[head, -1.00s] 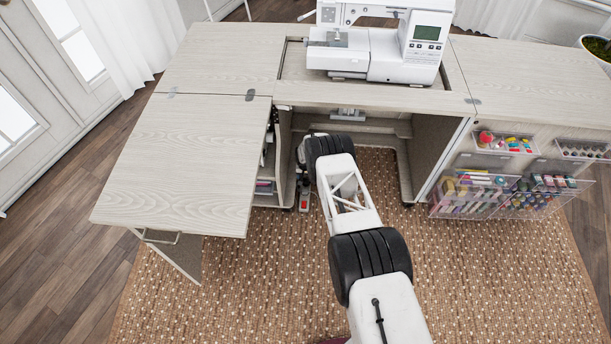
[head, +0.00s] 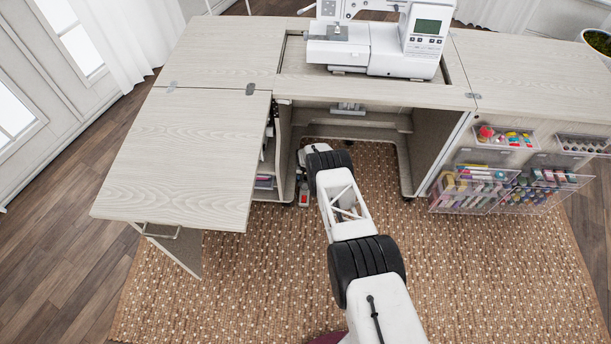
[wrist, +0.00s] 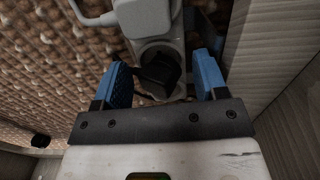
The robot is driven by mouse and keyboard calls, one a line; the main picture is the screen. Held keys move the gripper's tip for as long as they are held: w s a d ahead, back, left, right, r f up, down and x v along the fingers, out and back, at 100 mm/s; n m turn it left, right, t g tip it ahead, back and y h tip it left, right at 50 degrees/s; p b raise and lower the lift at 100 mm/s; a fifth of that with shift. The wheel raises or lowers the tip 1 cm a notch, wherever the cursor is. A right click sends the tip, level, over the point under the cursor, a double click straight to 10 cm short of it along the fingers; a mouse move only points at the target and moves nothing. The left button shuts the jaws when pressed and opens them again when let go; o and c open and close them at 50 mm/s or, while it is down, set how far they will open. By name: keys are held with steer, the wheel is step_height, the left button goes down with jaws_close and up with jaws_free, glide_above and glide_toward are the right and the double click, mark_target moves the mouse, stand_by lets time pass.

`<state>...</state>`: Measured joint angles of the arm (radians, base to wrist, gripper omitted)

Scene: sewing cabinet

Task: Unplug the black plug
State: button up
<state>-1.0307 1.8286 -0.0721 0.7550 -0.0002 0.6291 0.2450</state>
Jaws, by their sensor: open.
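The black plug (wrist: 158,70) shows in the wrist view, seated in or against a round socket of a grey power strip (wrist: 158,48). My gripper (wrist: 165,78) is open, with one blue finger to the left of the plug and one to the right. Gaps show between the plug and both fingers. In the head view, the end of my arm reaches low into the cabinet opening, and the plug cannot be made out there. Part of the power strip, with a red spot (head: 304,194), shows on the rug beside my arm.
A white plug (wrist: 145,16) with a pale cable sits farther along the strip. A cabinet panel (wrist: 275,50) stands close on the right in the wrist view. The cabinet's folded-out leaf (head: 180,150) overhangs the left side. The rug (head: 270,270) is clear in front.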

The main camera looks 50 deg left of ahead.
steer(key=shift+f, duration=0.4)
steer(key=shift+c, duration=0.5)
steer(key=c, duration=0.6)
steer(key=shift+s, duration=0.15)
steer(key=shift+c, duration=0.3)
steer(key=shift+o, duration=1)
steer(key=shift+d, duration=0.15)
steer(key=c, duration=0.5)
